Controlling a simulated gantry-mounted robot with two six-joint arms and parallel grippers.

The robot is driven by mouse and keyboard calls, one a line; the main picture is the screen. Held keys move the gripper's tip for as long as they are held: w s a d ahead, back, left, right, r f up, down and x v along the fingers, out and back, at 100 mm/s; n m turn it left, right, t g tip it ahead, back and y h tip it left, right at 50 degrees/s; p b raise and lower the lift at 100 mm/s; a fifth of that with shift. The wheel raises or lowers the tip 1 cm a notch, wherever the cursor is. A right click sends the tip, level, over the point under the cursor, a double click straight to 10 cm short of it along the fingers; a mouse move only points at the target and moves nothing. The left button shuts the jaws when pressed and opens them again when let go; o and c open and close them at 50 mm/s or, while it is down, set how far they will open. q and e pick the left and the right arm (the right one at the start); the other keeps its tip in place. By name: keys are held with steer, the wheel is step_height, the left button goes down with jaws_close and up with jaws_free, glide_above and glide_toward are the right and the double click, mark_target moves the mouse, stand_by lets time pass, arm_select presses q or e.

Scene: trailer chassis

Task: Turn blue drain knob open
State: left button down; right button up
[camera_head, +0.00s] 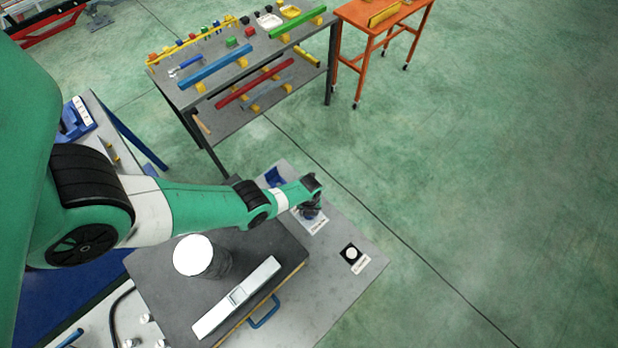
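My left arm reaches in from the left, and its gripper (311,208) points down over the right part of a grey panel. Just below the gripper is a small dark, bluish part (309,216) beside a white label (318,226). It may be the blue drain knob, but the gripper covers most of it. I cannot tell whether the fingers touch it or whether they are open or shut. My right gripper is out of view.
A black square with a white round knob (351,254) and a label sits to the right on the panel (330,290). A dark raised box (180,310) carries a white cylinder (193,256) and a long white bar (237,298). A workbench (215,95) stands behind; floor is clear right.

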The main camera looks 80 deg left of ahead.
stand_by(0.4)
arm_select(q)
steer(key=shift+c, duration=1.3)
jaws_free()
